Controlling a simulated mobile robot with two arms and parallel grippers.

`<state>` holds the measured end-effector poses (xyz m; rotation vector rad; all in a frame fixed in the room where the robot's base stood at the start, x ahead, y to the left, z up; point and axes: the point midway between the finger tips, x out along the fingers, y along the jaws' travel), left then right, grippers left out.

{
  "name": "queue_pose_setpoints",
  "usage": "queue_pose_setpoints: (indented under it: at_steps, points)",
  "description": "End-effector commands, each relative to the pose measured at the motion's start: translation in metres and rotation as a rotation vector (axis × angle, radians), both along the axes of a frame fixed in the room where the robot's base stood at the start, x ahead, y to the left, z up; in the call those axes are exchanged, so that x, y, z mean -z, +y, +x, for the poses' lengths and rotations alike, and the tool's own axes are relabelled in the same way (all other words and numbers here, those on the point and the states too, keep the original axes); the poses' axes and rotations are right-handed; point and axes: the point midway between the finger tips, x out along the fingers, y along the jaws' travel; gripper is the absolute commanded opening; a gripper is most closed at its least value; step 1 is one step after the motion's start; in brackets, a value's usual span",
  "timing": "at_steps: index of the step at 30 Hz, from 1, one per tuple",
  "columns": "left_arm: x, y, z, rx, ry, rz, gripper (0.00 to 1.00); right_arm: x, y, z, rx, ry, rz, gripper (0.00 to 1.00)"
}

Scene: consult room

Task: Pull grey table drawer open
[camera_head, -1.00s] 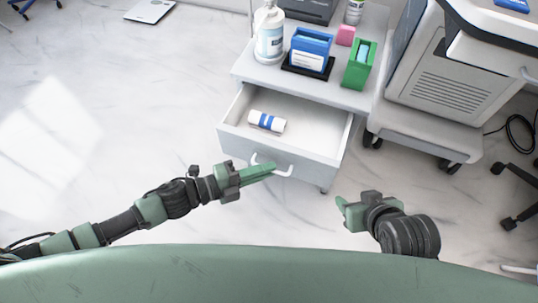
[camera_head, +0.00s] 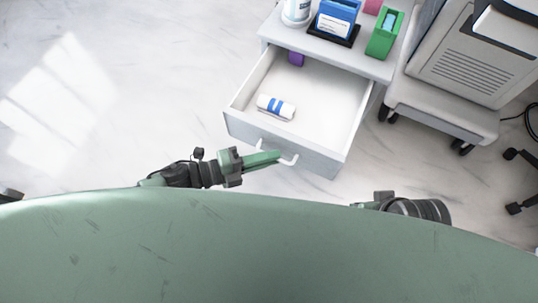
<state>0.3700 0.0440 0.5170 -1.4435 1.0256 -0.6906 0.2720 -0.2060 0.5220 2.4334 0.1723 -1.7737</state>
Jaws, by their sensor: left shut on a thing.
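The grey table (camera_head: 340,50) stands at the upper middle, and its drawer (camera_head: 325,105) is pulled well out towards me. My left gripper (camera_head: 272,157) is shut on the drawer's white handle (camera_head: 289,160) at the front panel. A white roll with blue bands (camera_head: 276,107) and a purple item (camera_head: 296,59) lie inside the drawer. My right gripper (camera_head: 368,205) is low in the picture, right of the drawer and away from it; its fingers are mostly hidden behind my green body.
On the table top are a white bottle (camera_head: 296,12), a blue box (camera_head: 335,20) on a black tray, a green box (camera_head: 385,35) and a pink block (camera_head: 373,6). A wheeled grey machine (camera_head: 460,65) stands to the right. The floor at left is clear.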

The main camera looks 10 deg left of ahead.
Motion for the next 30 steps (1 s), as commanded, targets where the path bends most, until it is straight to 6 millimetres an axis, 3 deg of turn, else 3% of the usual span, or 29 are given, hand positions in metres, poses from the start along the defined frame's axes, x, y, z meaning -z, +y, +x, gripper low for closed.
queue_pose_setpoints:
  at_steps: [1, 2, 3, 4, 15, 30]
  points:
    - [0.001, 0.0, 0.0, -0.001, 0.001, 0.002, 0.0, 0.0, 0.0, 0.0, 0.0, 0.0, 0.0, 0.48]
    - [0.001, 0.0, 0.0, -0.001, 0.001, 0.002, 0.17, 0.0, 0.0, 0.0, 0.0, 0.0, 0.0, 0.48]
    - [0.001, 0.0, 0.0, -0.001, 0.001, 0.002, 0.28, 0.0, 0.0, 0.0, 0.0, 0.0, 0.0, 0.48]
    - [0.001, 0.0, 0.0, -0.001, 0.001, 0.002, 0.31, 0.0, 0.0, 0.0, 0.0, 0.0, 0.0, 0.48]
    - [0.0, 0.005, -0.003, 0.0, 0.002, 0.001, 0.31, -0.001, 0.0, 0.0, 0.0, -0.001, 0.0, 0.48]
    - [-0.01, 0.067, -0.033, -0.001, 0.003, 0.002, 0.31, -0.009, 0.0, 0.0, 0.0, -0.001, 0.0, 0.48]
